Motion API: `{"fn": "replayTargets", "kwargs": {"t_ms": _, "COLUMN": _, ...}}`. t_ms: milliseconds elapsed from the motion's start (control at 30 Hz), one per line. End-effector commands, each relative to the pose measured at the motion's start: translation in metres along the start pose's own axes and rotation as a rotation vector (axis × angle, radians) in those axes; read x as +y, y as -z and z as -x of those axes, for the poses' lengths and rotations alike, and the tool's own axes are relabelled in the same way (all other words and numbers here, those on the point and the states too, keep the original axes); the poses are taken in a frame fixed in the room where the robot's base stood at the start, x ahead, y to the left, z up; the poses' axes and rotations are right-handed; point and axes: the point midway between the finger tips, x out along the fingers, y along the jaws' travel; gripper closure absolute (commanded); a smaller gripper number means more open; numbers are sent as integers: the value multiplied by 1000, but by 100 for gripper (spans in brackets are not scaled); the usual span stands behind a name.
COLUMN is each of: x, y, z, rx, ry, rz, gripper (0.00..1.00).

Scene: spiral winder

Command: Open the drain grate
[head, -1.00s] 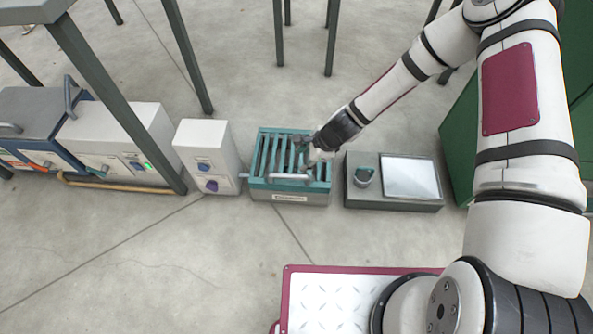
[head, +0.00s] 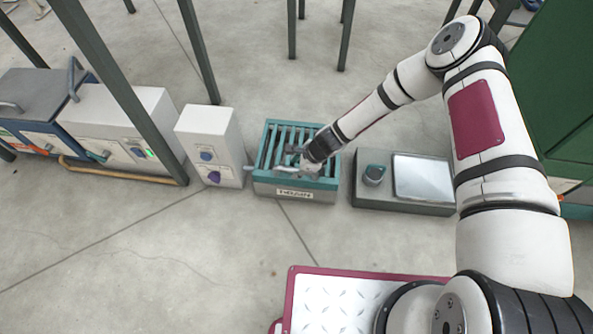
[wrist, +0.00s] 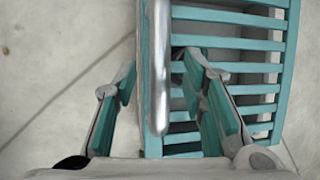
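The drain grate (head: 268,150) is a teal slatted lid on a low grey box with a DRAIN label, on the floor in the middle of the head view. A metal bar handle (head: 285,170) runs along its front edge. My gripper (head: 303,167) is low over the front right of the grate, at the handle. In the wrist view my gripper (wrist: 157,75) is open. The handle (wrist: 157,60) shows between its two teal-padded fingers, with a gap on each side. The slats (wrist: 230,72) lie below and to the right. The lid looks shut.
A white box with knobs (head: 209,140) stands close at the left of the grate. A low grey box with a knob and a pale plate (head: 423,178) stands close at the right. A green cabinet (head: 555,90) is at the far right. The floor in front is clear.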

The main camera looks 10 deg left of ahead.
Motion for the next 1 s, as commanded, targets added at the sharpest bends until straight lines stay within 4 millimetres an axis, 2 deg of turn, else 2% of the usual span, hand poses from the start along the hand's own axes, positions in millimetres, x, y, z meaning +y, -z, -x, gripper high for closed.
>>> {"fn": "replayTargets", "kwargs": {"t_ms": 133, "x": 0, "y": 0, "z": -12, "rx": 0, "ry": 0, "rz": 1, "gripper": 62}}
{"fn": "replayTargets", "kwargs": {"t_ms": 467, "x": 0, "y": 0, "z": -13, "rx": 0, "ry": 0, "rz": 1, "gripper": 62}}
{"fn": "replayTargets", "kwargs": {"t_ms": 633, "x": 0, "y": 0, "z": -13, "rx": 0, "ry": 0, "rz": 1, "gripper": 100}}
{"fn": "replayTargets", "kwargs": {"t_ms": 1000, "x": 1, "y": -3, "z": -8, "rx": -1, "ry": -13, "rz": -4, "gripper": 100}}
